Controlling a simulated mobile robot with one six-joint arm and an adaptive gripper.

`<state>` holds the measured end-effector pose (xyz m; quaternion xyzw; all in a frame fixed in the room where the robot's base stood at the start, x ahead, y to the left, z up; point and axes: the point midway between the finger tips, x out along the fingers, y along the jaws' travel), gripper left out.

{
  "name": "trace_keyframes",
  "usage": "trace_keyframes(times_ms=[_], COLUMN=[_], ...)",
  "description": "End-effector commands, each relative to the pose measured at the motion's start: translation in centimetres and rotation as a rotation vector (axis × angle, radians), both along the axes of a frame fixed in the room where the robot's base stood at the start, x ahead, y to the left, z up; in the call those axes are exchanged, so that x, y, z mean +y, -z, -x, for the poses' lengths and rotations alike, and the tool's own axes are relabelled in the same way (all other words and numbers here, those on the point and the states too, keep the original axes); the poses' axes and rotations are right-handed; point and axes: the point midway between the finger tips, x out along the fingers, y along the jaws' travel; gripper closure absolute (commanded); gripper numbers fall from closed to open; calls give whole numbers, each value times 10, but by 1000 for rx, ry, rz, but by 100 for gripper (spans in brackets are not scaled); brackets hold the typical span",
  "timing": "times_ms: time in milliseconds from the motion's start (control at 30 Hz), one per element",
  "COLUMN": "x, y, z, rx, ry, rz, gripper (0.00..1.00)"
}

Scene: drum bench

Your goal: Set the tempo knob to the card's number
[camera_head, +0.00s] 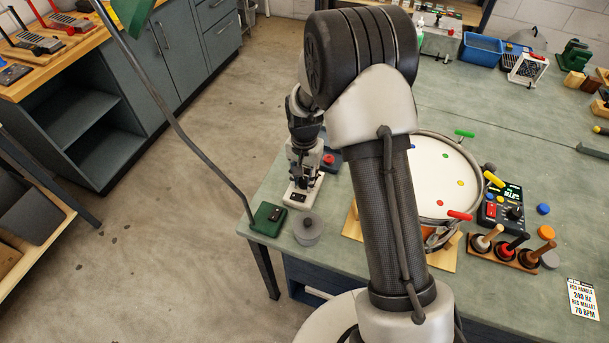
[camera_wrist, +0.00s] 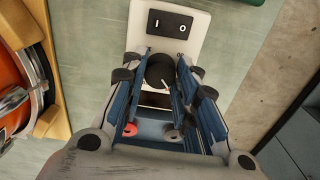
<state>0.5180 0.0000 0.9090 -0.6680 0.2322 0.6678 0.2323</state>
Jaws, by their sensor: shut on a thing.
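The number card (camera_head: 583,299) lies at the bench's right front and reads "RED HANDLE 240 HZ" and "RED MALLET 70 BPM". A white device (camera_head: 296,197) stands near the bench's left edge; the wrist view shows its pale top face (camera_wrist: 139,30) with an I/O rocker switch (camera_wrist: 170,24). A black round knob (camera_wrist: 160,71) with a pale pointer line sits on it, below the switch in that view. My gripper (camera_wrist: 163,68) is around the knob, its fingers shut on it from both sides. In the head view my gripper (camera_head: 304,160) is above the device; the knob is hidden there.
A drum (camera_head: 438,178) stands right of my arm. A grey cylinder (camera_head: 308,232) and a green lamp base (camera_head: 268,217) stand close to the white device. A blue box with a red button (camera_head: 329,159) is behind it.

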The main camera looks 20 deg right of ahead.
Motion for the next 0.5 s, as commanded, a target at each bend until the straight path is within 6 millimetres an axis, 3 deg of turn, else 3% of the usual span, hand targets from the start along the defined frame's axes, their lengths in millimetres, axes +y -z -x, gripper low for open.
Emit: trace_keyframes(times_ms=[500], x=[0], y=[0], z=[1], rx=[2], ry=[-474], rz=[0], gripper=[96])
